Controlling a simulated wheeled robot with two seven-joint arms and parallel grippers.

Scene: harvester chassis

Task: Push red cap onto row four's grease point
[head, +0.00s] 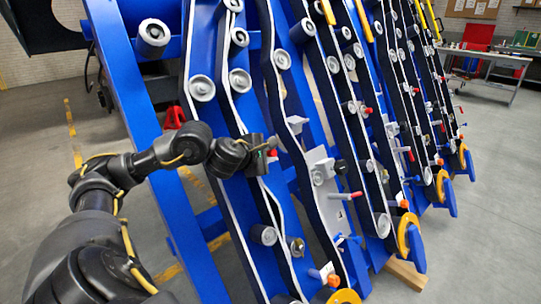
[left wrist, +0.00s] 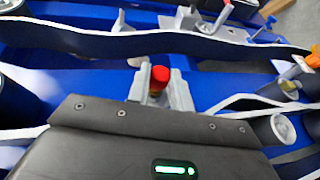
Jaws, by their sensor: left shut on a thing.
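My left gripper (head: 272,146) is at the belt rows of the blue chassis, left of the middle in the head view. In the left wrist view its grey fingers (left wrist: 160,92) are closed on a small red cap (left wrist: 160,73), whose top stands out between them. A brownish-yellow part shows just under the red; I cannot tell whether it belongs to the cap or to a grease point. The cap shows only as a small red spot in the head view (head: 273,153). I cannot make out row four's grease point. My right gripper is not in view.
Blue frame bars (head: 143,120), dark belts with pale edges and several grey rollers (head: 202,87) crowd around the gripper. A workbench (head: 490,60) is at the far right.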

